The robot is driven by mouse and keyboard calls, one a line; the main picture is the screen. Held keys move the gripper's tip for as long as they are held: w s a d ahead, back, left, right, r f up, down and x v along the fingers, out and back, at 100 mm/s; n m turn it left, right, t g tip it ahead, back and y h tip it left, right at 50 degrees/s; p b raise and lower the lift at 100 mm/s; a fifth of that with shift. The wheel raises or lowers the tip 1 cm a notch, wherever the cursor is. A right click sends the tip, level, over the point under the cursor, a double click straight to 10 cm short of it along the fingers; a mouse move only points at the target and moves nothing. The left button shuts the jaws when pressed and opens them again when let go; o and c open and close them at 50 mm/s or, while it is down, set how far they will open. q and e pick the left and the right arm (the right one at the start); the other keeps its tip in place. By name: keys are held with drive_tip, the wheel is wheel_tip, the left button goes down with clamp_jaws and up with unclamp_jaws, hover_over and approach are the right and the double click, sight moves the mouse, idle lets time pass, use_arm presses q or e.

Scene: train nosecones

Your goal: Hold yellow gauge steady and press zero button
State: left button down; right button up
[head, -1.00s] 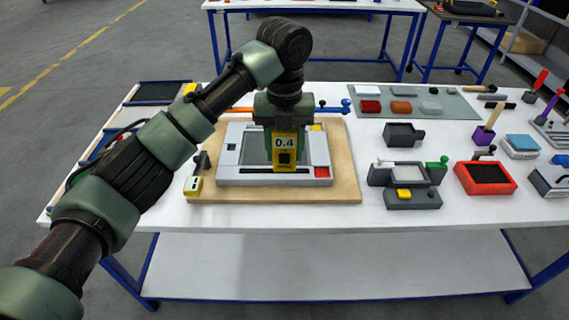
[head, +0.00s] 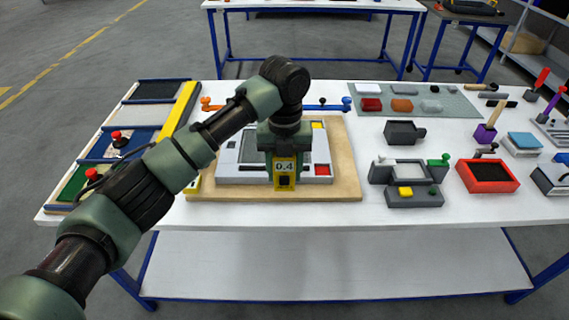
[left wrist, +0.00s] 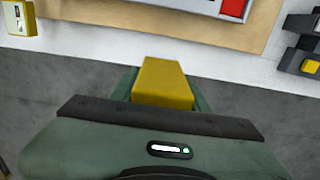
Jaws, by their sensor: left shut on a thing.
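The yellow gauge (head: 285,180) shows "0.4" on its display and has a dark square below the display. My left gripper (head: 284,158) is shut on the gauge, at the front edge of the grey framed plate (head: 230,178). In the left wrist view the gauge (left wrist: 163,83) is a plain yellow block between the green fingers. Its display face is hidden there. I cannot tell whether the gauge touches the plate. I cannot make out a zero button for certain. My right gripper is out of view.
The plate lies on a wooden board (head: 340,188). To the right stand a grey fixture with a yellow button (head: 405,191), a red tray (head: 488,177) and a purple block (head: 484,134). Trays and a yellow bar (head: 180,113) lie at left. The table's front strip is clear.

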sight(284, 189)
use_arm(q)
drive_tip(key=shift+f+b, duration=0.7)
drive_tip(key=shift+f, duration=2.35)
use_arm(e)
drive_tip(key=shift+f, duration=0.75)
